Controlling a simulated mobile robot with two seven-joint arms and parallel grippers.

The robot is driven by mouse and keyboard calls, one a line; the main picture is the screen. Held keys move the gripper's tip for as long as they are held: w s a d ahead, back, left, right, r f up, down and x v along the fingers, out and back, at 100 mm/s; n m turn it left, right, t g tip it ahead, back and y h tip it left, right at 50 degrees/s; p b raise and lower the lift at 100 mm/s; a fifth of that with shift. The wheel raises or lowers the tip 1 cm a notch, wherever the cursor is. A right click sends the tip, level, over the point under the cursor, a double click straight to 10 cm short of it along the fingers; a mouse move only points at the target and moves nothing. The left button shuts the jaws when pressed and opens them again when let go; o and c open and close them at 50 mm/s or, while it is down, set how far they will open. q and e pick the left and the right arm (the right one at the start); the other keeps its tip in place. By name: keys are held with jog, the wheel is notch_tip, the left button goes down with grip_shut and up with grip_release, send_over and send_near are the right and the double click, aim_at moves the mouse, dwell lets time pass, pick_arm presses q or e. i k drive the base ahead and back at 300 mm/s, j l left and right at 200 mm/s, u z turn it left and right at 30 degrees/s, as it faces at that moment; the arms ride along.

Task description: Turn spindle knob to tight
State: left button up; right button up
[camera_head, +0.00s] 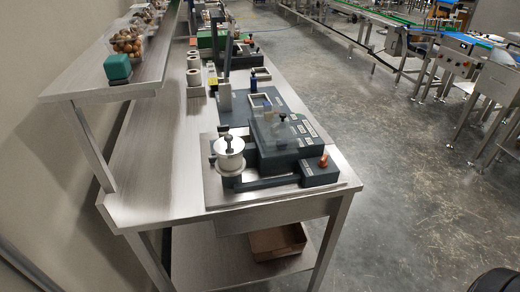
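A dark grey machine (285,148) sits on a pale base plate near the front end of the steel table. At its left stands a white roll (229,160) on an upright spindle. A small dark spindle knob (229,140) tops the roll. It is too small to tell whether the knob is tight or loose. A dark bar runs from the foot of the roll to a block with an orange-red switch (324,161). Neither of my grippers is in view.
The steel table (165,185) has bare room left of the machine. A raised shelf (100,80) overhangs its left side, holding a green block (117,67). A second machine (240,105) stands behind. A brown box (277,242) sits on the lower shelf. Open floor lies right.

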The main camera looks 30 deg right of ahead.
aim_at(323, 164)
jog(key=z, duration=1.3)
